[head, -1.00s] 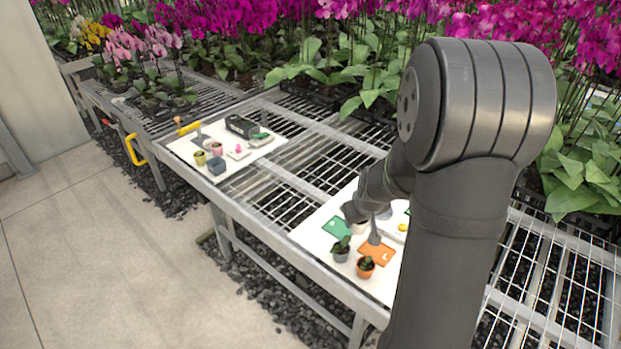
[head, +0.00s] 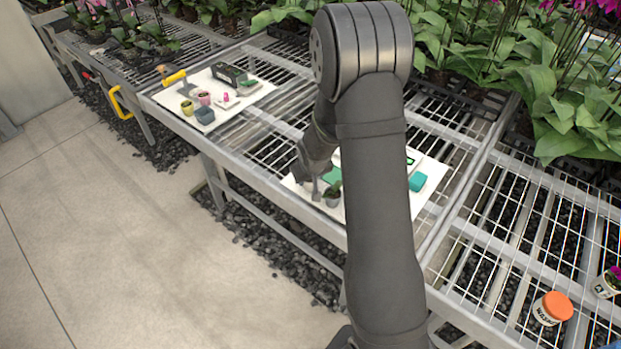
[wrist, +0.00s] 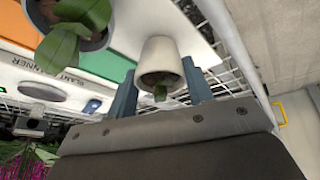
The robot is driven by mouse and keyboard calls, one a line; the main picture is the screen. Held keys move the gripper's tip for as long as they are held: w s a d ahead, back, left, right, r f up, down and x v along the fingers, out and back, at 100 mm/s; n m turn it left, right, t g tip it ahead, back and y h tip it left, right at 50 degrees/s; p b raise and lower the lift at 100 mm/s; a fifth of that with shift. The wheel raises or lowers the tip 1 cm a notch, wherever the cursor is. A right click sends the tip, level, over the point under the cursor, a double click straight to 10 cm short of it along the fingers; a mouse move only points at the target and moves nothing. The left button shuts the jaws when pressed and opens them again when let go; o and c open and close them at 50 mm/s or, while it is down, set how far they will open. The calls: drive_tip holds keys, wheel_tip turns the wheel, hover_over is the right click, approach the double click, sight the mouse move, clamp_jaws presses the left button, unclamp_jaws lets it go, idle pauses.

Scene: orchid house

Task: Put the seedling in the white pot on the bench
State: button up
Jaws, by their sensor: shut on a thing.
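My gripper (wrist: 159,70) has its two blue-grey fingers on either side of the white pot (wrist: 161,52) and is shut on it. The pot's open end faces the wrist camera, and the small green seedling (wrist: 160,92) shows at its mouth. In the head view my gripper (head: 315,187) is over the near left part of the white mat on the bench, just left of the grey potted plant. I cannot make out the white pot there. Whether it touches the mat is not clear.
A grey potted plant (head: 332,197) stands close beside my gripper; it also shows in the wrist view (wrist: 76,28). A teal block (head: 417,181) lies right of my arm. A second mat (head: 258,92) holds small pots and tools. An orange-lidded jar (head: 553,307) stands at right.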

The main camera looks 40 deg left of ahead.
drive_tip(key=shift+f, duration=0.35)
drive_tip(key=shift+f, duration=0.15)
drive_tip(key=o, duration=1)
drive_tip(key=shift+d+r, duration=0.1)
drive_tip(key=shift+r, duration=0.45)
drive_tip(key=v, duration=1.1)
drive_tip(key=shift+s+r, duration=0.1)
drive_tip(key=shift+s, duration=0.05)
